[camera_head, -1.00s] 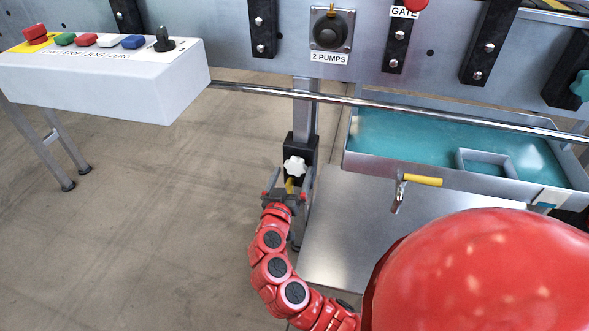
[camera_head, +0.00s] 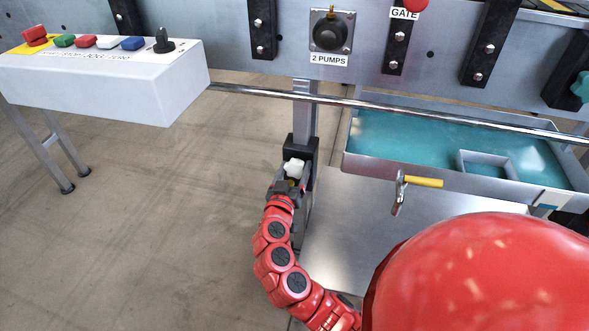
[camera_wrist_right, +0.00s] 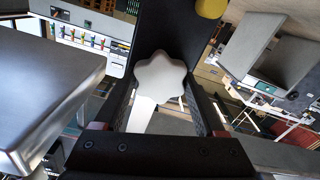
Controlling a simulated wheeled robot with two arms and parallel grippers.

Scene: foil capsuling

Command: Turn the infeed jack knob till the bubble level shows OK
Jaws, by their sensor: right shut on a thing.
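The white star-shaped jack knob (camera_head: 293,168) sits on a black block (camera_head: 302,147) on the grey leg under the machine. In the right wrist view the knob (camera_wrist_right: 160,78) lies between my two fingers. My right gripper (camera_head: 288,185) is shut on the knob, its fingers at the knob's sides; it also shows in the right wrist view (camera_wrist_right: 165,112). My left gripper is not in view. I cannot make out a bubble level or an OK mark in either view.
A horizontal rail (camera_head: 390,103) crosses above the knob. A teal-floored tray (camera_head: 400,138) with a yellow-handled valve (camera_head: 422,182) is to the right, above a grey plate (camera_head: 340,240). A white button box (camera_head: 110,85) stands at left.

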